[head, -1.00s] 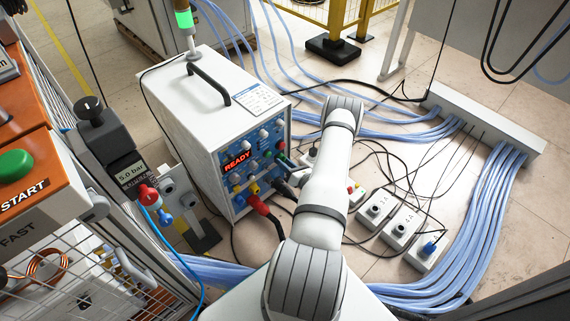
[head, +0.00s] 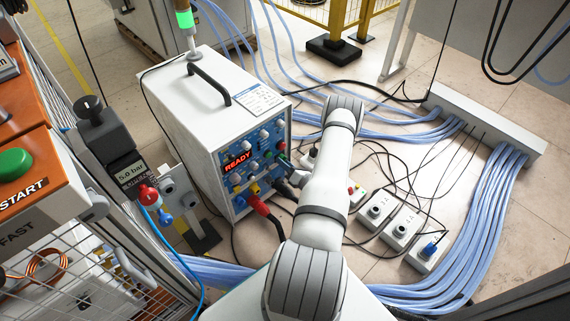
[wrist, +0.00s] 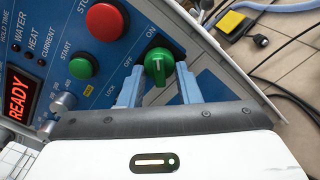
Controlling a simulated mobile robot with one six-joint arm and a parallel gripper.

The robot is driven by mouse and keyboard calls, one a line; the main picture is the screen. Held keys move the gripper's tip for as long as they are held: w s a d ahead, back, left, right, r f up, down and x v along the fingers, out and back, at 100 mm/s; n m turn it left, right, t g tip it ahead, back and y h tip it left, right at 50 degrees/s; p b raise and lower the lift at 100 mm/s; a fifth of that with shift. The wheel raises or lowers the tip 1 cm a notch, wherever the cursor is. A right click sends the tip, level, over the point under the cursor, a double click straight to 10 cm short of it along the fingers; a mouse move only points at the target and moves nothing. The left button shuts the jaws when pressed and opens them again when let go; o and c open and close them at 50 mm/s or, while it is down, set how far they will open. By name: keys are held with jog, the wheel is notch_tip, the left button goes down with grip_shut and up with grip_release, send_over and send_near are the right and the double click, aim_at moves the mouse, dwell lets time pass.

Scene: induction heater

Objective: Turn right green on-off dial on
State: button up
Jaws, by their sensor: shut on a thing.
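The green on-off dial (wrist: 158,62) is on the blue front panel of the white heater cabinet, with a white mark on its face. OFF is printed to its left and ON above it in the wrist view. My gripper (wrist: 160,72) has its two blue-grey fingers on either side of the dial, shut on it. In the head view the dial is small at the panel's right side (head: 281,146), and my gripper (head: 289,164) reaches it from the right, partly hidden by my arm.
A red stop button (wrist: 105,20) and a green start button (wrist: 84,65) sit left of the dial. The red display (head: 237,161) reads READY. Red and black cable plugs (head: 257,205) stick out below. Power sockets (head: 376,208) and cables lie on the floor at the right.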

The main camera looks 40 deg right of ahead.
jog(key=o, duration=1)
jog(key=shift+s, duration=0.1)
jog(key=s, duration=0.2)
jog(key=s+p, duration=0.1)
jog(key=s, duration=0.2)
jog(key=s+p, duration=0.1)
jog(key=s, duration=0.1)
jog(key=shift+s+d, duration=0.3)
jog(key=shift+s, duration=0.1)
